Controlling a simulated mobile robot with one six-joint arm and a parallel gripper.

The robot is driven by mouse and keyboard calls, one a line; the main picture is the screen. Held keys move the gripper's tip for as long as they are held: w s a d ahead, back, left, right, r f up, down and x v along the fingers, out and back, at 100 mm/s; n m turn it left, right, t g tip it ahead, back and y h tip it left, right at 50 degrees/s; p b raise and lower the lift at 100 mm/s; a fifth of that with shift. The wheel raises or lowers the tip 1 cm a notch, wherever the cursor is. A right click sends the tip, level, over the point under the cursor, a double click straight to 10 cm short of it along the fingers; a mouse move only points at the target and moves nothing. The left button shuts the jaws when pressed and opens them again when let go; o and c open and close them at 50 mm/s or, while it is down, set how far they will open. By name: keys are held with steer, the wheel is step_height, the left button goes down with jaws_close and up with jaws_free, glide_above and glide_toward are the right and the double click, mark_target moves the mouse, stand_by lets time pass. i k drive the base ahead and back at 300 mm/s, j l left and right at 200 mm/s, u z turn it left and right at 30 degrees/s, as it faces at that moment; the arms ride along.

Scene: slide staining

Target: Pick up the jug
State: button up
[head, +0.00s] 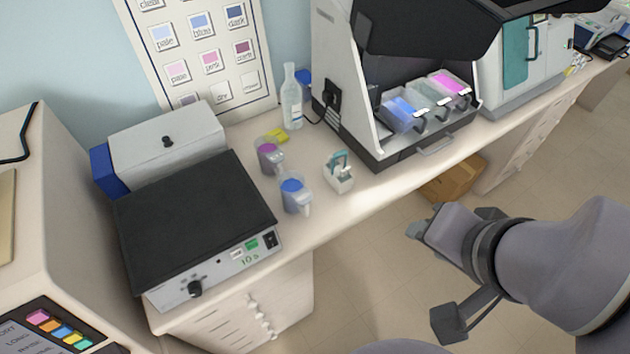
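Two small clear jugs stand on the bench near its front edge. One jug (269,156) holds purple liquid; the other jug (294,196) holds blue liquid and stands nearer the edge, with its handle toward the front. The task does not say which jug. My gripper (428,224) is at the right, over the floor in front of the bench, well apart from both jugs. Its fingers are seen end-on and partly hidden, so I cannot tell how far apart they are. I see nothing held in it.
A white holder with a teal item (339,172) stands right of the blue jug. A clear bottle (291,97) and a yellow item (277,136) are behind. A black-topped device (195,215) is left; an open cabinet with trays (425,105) is right. A cardboard box (452,182) is below.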

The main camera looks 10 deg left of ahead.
mark_target(297, 198)
steer(key=k+j+u, duration=0.1)
steer(key=j+u, duration=0.35)
steer(key=k+j+u, duration=0.1)
steer(key=j+u, duration=0.15)
steer(key=u, duration=0.2)
steer(key=j+u, duration=0.45)
steer(key=l, duration=0.1)
